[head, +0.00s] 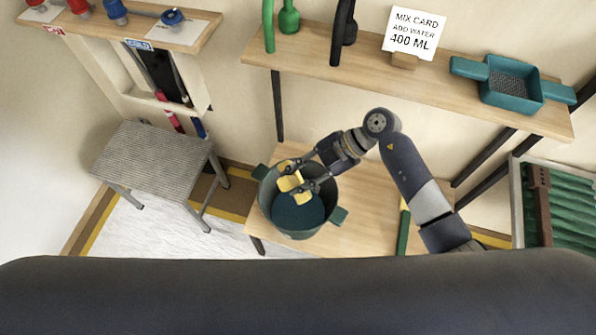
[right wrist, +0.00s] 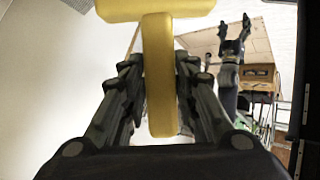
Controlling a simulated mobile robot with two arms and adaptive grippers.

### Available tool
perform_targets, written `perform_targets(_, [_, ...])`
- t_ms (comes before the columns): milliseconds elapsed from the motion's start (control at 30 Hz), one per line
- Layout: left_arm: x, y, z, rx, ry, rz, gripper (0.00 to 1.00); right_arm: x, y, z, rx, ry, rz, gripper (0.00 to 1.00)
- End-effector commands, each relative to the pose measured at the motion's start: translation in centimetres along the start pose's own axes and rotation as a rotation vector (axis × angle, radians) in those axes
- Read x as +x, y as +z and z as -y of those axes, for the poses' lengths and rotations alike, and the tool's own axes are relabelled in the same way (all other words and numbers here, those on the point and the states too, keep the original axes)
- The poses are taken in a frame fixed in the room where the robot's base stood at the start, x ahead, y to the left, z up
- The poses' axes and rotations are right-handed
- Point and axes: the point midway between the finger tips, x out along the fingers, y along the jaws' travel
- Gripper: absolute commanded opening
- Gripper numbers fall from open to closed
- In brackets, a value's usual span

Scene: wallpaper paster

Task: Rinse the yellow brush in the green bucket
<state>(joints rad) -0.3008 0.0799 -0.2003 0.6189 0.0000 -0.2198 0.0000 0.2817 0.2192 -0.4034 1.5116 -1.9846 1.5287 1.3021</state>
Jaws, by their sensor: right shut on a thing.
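The green bucket (head: 325,229) stands on a low wooden shelf in the head view, with side handles and dark teal liquid (head: 298,212) inside. My right gripper (head: 293,183) is shut on the yellow brush (head: 288,183), over the bucket's mouth near its far side. The brush's lower end is hard to make out, and I cannot tell whether it touches the liquid. In the right wrist view the brush (right wrist: 158,75) shows as a yellow bar with a wide crosspiece, between the fingers. My left gripper (right wrist: 234,30) shows there in the background, its fingers apart and empty.
A green-handled tool (head: 403,232) lies right of the bucket on the low shelf (head: 365,205). The upper shelf (head: 440,82) holds a teal tray (head: 512,88), a mix card (head: 412,32) and a green bottle (head: 288,18). A metal stool (head: 150,160) stands to the left.

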Motion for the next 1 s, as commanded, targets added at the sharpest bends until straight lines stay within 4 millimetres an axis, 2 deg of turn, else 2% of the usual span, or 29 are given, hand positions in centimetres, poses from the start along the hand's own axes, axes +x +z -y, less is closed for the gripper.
perform_targets(33, [1.4,0.0,0.0,0.0,0.0,-0.001,0.69,0.9,0.8,0.4,-0.001,0.002,-0.001,0.0])
perform_targets(233, [3.8,0.1,0.0,0.0,0.0,-0.002,0.69,2.4,2.4,1.2,-0.001,0.002,-0.001,0.0])
perform_targets(1000, [9.3,0.6,-0.2,0.0,0.0,-0.002,0.69,8.2,8.6,4.2,-0.001,0.001,0.001,0.0])
